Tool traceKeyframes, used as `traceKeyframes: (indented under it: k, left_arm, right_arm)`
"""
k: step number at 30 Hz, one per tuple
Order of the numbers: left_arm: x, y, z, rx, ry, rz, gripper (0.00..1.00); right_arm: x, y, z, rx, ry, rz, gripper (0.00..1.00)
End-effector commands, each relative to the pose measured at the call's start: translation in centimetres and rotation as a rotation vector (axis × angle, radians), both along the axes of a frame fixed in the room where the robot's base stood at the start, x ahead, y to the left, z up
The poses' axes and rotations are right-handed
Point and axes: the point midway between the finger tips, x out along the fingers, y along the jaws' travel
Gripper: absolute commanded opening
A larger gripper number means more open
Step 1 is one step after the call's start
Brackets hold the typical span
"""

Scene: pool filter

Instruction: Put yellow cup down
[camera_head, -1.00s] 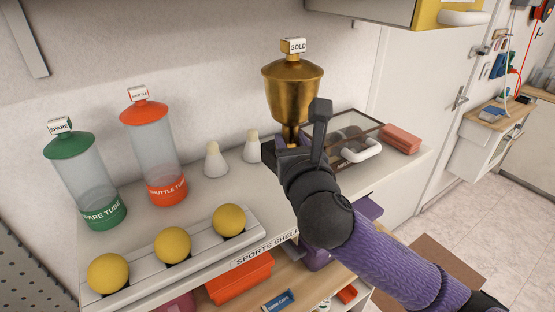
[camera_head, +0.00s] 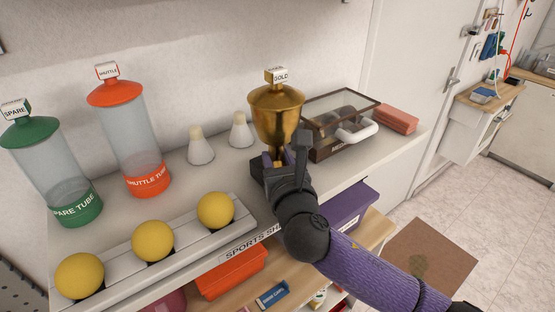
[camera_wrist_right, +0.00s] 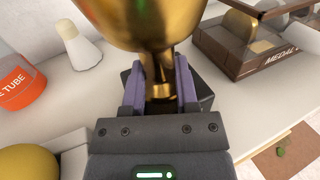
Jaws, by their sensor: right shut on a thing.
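A golden cup (camera_head: 277,112) with a tag reading GOLD on top stands upright above the right part of the white shelf (camera_head: 232,198). My right gripper (camera_head: 277,166) is shut on its stem. In the right wrist view, the gripper's two purple fingers (camera_wrist_right: 161,88) flank the gold stem, and the cup's bowl (camera_wrist_right: 150,22) fills the top. A dark square base (camera_wrist_right: 204,98) shows under the stem. It is at shelf level or just over it; I cannot tell whether it touches. My left gripper is out of view.
A medal case (camera_head: 338,118) stands close to the cup's right, with a red block (camera_head: 397,119) beyond. Two shuttlecocks (camera_head: 201,148), an orange-capped tube (camera_head: 128,135) and a green-capped tube (camera_head: 52,170) stand left. Three yellow balls (camera_head: 153,241) sit in a front rack.

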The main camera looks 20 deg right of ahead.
Motion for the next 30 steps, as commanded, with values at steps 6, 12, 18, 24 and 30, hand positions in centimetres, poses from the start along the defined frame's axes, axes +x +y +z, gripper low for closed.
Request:
traceKeyframes:
  k: [6, 12, 18, 24, 30]
  left_arm:
    - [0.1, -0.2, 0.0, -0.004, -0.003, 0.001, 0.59]
    - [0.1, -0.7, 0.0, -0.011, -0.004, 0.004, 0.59]
    - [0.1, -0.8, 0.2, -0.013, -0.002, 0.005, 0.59]
    - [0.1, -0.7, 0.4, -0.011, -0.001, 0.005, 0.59]
    - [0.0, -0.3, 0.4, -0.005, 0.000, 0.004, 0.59]
  right_arm:
    - [0.0, 0.0, -0.1, 0.000, 0.001, 0.000, 0.73]
    - [0.0, 0.0, -0.1, 0.000, 0.000, 0.000, 0.73]
    - [-1.1, 0.1, 0.1, 0.000, 0.001, 0.003, 0.73]
    - [-5.6, 0.3, 0.1, -0.001, 0.003, 0.003, 0.73]
    - [-10.0, 0.5, 0.0, 0.000, 0.002, 0.003, 0.73]
